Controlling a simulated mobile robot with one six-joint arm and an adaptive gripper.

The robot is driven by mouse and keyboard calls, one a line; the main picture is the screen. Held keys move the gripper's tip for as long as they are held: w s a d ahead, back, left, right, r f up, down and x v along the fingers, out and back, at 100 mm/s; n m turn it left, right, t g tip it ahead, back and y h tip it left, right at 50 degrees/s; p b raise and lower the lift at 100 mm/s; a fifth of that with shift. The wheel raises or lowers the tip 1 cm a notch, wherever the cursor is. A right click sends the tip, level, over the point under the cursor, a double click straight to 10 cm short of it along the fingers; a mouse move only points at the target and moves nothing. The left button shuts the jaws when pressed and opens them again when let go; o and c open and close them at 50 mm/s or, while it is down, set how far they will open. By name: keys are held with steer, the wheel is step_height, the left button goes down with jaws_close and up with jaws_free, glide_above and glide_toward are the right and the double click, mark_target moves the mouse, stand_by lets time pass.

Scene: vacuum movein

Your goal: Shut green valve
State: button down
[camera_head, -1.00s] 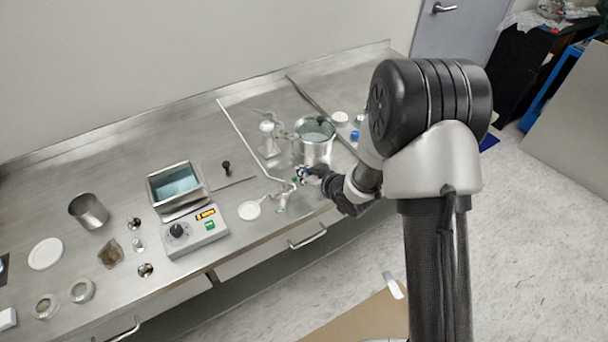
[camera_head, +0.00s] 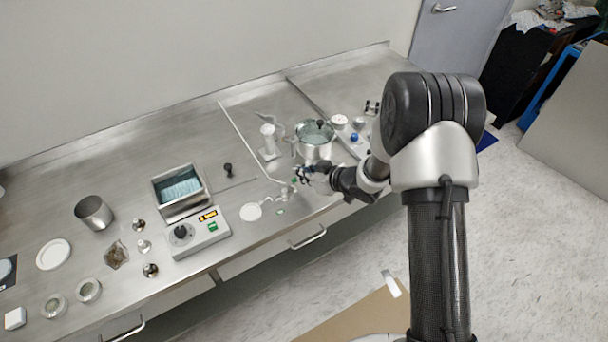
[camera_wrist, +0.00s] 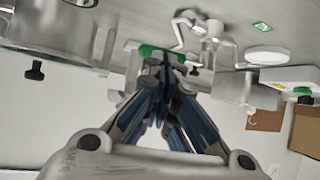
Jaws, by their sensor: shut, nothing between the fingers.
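The green valve handle (camera_wrist: 150,51) shows in the wrist view right at my fingertips, on metal and glass tubing. It is also a small green spot (camera_head: 294,180) in the head view, on the tubing near the bench's front edge. My gripper (camera_wrist: 172,66) is shut and empty, with its fingertips at the handle's right part. They look very close to it or touching; I cannot tell which. In the head view my gripper (camera_head: 305,172) comes in from the right, beside the valve. The fingers partly hide the handle and its stem.
A metal pot (camera_head: 314,151) stands just behind my gripper. A glass column (camera_head: 268,142) stands behind the valve. A small green piece (camera_head: 280,211) lies on the bench.

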steer(key=shift+w+a+r+p, duration=0.15)
steer(key=shift+w+a+p, duration=0.5)
steer(key=shift+p, duration=0.65)
steer(key=shift+w+n+g+y+p, duration=0.3)
steer(key=shift+n+g+y, duration=0.15)
steer(key=shift+n, duration=0.25)
steer(key=shift+w+a+n+g+p, duration=0.1)
steer(key=shift+a+n+g+p, duration=0.1)
steer(key=shift+n+g+p, duration=0.15)
steer(key=shift+w+a, duration=0.15)
steer(key=shift+w, duration=0.05)
steer(key=shift+w+a+n+g+y+p, duration=0.25)
steer(key=shift+a+n+g+y+p, duration=0.3)
steer(key=shift+n+g+p, duration=0.15)
steer(key=shift+w+a+p, duration=0.2)
steer(key=shift+a+p, duration=0.15)
steer(key=shift+a, duration=0.7)
steer(key=shift+f, duration=0.2)
steer(key=shift+s+d, duration=0.1)
steer(key=shift+s, duration=0.1)
steer(key=shift+s+d, duration=0.15)
steer(key=shift+s, duration=0.45)
